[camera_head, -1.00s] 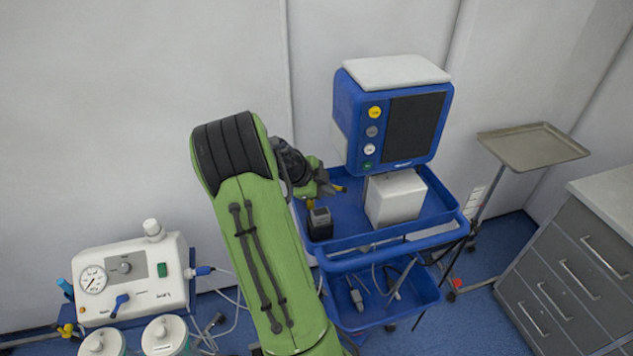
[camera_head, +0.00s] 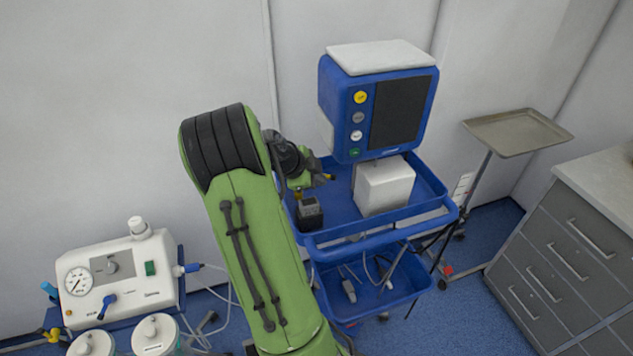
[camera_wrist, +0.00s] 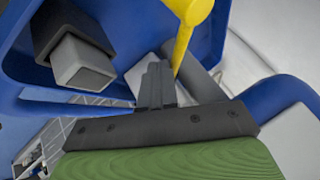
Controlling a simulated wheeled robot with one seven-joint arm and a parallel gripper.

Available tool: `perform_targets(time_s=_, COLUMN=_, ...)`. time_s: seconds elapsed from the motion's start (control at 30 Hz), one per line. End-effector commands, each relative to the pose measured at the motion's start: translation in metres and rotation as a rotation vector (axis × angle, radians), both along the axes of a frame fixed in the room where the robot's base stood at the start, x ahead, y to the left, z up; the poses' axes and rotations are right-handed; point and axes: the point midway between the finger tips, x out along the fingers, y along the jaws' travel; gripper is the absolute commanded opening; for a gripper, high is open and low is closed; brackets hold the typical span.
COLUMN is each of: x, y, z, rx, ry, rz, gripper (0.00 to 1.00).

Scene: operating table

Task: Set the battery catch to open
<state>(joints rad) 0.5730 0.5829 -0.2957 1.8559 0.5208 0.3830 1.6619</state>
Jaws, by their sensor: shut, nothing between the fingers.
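A yellow lever (camera_wrist: 190,28), which looks like the battery catch, hangs at the top centre of the wrist view. In the head view a small yellow bit (camera_head: 331,177) shows at my gripper's tip. My gripper (camera_wrist: 158,78) is shut and empty. Its fingertips are just left of the yellow lever's lower stem; I cannot tell whether they touch. A grey battery-like block (camera_wrist: 83,64) sits in a black holder (camera_wrist: 62,28) at the upper left of the wrist view. The holder (camera_head: 310,218) also shows on the cart in the head view, below my gripper.
The blue cart (camera_head: 432,226) carries a white box (camera_head: 383,187) and a blue monitor unit (camera_head: 340,110) close to my gripper. A tray stand (camera_head: 516,132) and grey drawers (camera_head: 565,265) are at the right. A white pump unit (camera_head: 120,270) is at the lower left.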

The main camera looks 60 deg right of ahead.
Motion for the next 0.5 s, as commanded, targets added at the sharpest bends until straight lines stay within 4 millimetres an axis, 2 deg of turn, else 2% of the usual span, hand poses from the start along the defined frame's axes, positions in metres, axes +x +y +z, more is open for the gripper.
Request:
perform_targets(time_s=0.33, x=-0.002, y=-0.012, z=-0.005, rx=-0.003, ry=-0.003, rz=0.166, gripper=0.00)
perform_targets(time_s=0.5, x=-0.002, y=-0.020, z=-0.003, rx=-0.003, ry=-0.001, rz=0.162, gripper=0.00)
